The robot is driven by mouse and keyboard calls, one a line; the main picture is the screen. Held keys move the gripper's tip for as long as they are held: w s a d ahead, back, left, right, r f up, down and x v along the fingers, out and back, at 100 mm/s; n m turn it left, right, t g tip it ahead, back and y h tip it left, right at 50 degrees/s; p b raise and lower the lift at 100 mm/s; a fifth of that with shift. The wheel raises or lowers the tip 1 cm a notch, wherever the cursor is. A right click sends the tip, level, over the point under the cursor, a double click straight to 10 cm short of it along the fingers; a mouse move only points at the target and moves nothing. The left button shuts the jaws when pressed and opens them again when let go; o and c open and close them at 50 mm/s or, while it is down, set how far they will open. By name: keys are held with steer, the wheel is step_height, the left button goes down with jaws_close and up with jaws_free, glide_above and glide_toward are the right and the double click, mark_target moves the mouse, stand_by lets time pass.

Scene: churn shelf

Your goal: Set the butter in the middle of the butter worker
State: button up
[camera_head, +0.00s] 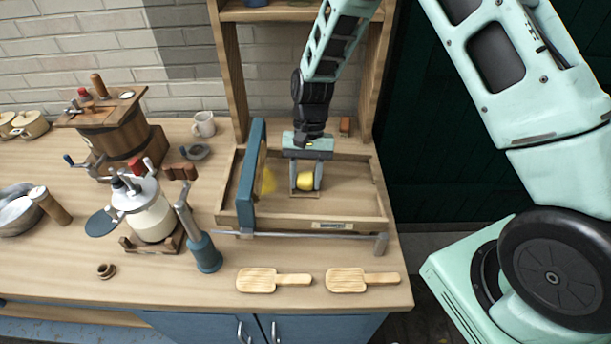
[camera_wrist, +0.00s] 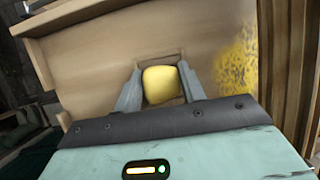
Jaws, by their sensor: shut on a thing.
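The butter (camera_head: 305,181) is a small yellow rounded lump. My gripper (camera_head: 305,178) is shut on it, one finger on each side, inside the wooden tray of the butter worker (camera_head: 355,222). The butter also shows between the fingers in the wrist view (camera_wrist: 161,85). It is over the tray floor near the tray's middle, with a small square outline or recess behind it. Whether it touches the floor I cannot tell. A yellow smear (camera_wrist: 238,60) marks the tray to one side.
A blue upright panel (camera_head: 250,178) stands at the tray's left. Two wooden paddles (camera_head: 262,280) lie in front. A white churn (camera_head: 150,212), a wooden barrel churn (camera_head: 118,140) and a blue-based plunger (camera_head: 205,250) stand left. Shelf posts (camera_head: 375,80) rise behind the tray.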

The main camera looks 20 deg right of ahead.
steer(key=o, duration=1.1)
steer(key=shift+c, duration=0.2)
steer(key=c, duration=0.4)
steer(key=shift+r, duration=0.1)
steer(key=shift+p+v, duration=2.25)
steer(key=shift+v, duration=0.8)
